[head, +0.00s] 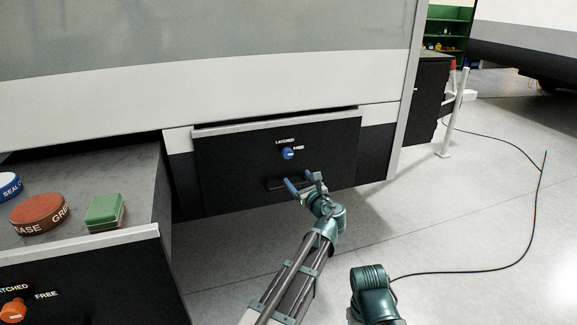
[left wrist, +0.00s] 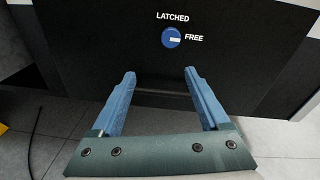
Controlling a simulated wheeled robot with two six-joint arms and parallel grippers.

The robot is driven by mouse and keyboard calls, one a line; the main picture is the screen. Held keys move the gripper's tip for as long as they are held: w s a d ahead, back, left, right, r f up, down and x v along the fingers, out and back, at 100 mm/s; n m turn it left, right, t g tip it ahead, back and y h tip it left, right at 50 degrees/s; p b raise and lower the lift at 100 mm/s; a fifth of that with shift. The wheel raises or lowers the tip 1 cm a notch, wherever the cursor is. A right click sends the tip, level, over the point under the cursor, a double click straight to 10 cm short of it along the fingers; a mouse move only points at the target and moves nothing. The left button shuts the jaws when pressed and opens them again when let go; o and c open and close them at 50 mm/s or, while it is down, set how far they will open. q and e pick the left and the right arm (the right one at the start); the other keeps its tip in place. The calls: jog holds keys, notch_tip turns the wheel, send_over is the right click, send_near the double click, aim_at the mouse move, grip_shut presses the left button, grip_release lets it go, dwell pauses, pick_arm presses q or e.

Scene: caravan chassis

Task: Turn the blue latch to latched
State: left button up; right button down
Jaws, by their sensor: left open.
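The blue latch (head: 287,153) is a small round knob on the black drawer front (head: 228,165) in the middle of the head view. In the left wrist view the blue latch (left wrist: 171,38) has a white mark pointing right, toward the word FREE. The word LATCHED stands above it. My left gripper (head: 303,181) is below and slightly right of the latch, apart from it. Its two blue fingers (left wrist: 160,75) are open with nothing between them. My right gripper is not in view.
An open drawer (head: 120,238) at left holds a red-brown grease tin (head: 40,212), a green box (head: 105,212) and a white-and-blue tin (head: 8,187). An orange latch (head: 14,310) is on its front.

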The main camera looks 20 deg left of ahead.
aim_at(289, 155)
pick_arm(q)
jog(key=w+a+m, duration=0.1)
jog(key=w+a, duration=0.1)
jog(key=w, duration=0.2)
jog(key=w+a, duration=0.3)
jog(key=w, duration=0.2)
jog(key=w+a+r+m+t, duration=0.1)
jog(key=w+a, duration=0.1)
jog(key=w, duration=0.2)
jog(key=shift+w+a+m, duration=0.15)
jog(key=shift+m, duration=0.15)
grip_shut()
